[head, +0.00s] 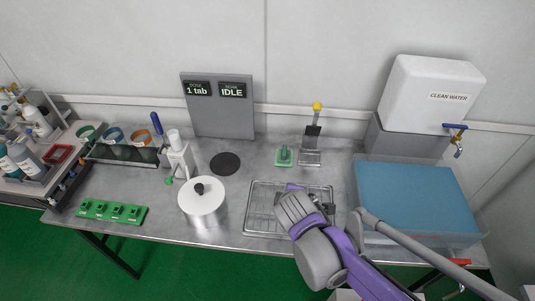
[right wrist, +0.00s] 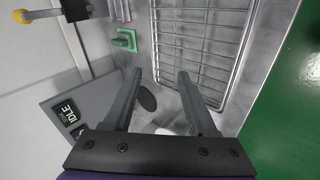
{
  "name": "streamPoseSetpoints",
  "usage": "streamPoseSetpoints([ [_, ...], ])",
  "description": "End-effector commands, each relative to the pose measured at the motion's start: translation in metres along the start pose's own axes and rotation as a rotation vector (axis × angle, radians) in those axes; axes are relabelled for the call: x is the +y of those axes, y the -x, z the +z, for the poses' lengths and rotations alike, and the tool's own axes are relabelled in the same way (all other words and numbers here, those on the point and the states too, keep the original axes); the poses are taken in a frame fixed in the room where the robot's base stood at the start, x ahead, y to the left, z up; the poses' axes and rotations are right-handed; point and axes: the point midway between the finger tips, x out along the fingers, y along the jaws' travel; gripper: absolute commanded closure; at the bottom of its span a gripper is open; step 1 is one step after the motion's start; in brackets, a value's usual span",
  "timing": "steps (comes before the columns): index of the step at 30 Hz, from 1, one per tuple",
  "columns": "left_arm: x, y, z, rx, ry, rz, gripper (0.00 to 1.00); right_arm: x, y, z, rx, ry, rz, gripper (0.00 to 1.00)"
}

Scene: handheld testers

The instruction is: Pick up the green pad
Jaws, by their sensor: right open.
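The green pad (head: 285,160), a small flat green block with an upright green grip on top, sits on the metal table behind the wire rack. It also shows in the right wrist view (right wrist: 124,44), at the upper left, beyond my fingers. My right gripper (head: 312,200) is over the wire rack, to the front and right of the pad. In the right wrist view my right gripper (right wrist: 159,75) has its two dark fingers apart with nothing between them. The pad is apart from both fingers. My left gripper is not in view.
The wire rack (head: 258,212) lies beneath my right gripper. A yellow-topped stand (head: 313,130) is right of the pad, and a grey display board (head: 218,118) is behind to its left.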

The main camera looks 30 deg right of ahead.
Motion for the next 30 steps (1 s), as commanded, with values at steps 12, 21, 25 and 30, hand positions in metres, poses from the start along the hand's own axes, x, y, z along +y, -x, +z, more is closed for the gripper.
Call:
streamPoseSetpoints([
  [12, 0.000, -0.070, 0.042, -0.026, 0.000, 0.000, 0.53, 0.085, -0.172, -0.025, -0.294, 1.426, 0.319, 0.43],
  [21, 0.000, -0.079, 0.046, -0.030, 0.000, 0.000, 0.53, 0.101, -0.213, -0.031, -0.380, 1.691, 0.345, 0.43],
  [25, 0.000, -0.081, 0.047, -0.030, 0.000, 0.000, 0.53, 0.110, -0.232, -0.031, -0.379, 1.687, 0.344, 0.43],
  [30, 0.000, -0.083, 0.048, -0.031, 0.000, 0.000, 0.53, 0.118, -0.246, -0.032, -0.377, 1.686, 0.345, 0.43],
])
